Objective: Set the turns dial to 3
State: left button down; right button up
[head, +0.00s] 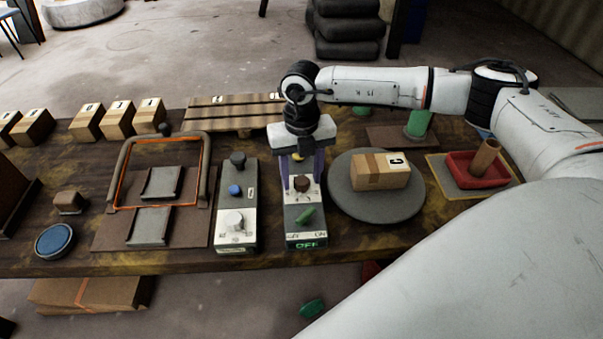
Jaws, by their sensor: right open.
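My left gripper is not in view.
Left of it, a second control box (250,213) has a black knob (237,160), a blue button (235,190) and a white dial (234,222). A round grey turntable (345,206) with a cardboard box (370,172) stands close on the right. An orange-edged frame (160,139) stands further left.

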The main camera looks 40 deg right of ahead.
jog(key=shift+c, duration=0.5)
jog(key=c, duration=0.9)
jog(key=shift+c, duration=0.2)
jog(key=shift+n, duration=0.3)
jog(key=n+b, duration=0.2)
jog(key=n, duration=0.3)
jog(key=shift+n+b, duration=0.4)
jog(key=shift+n, duration=1.1)
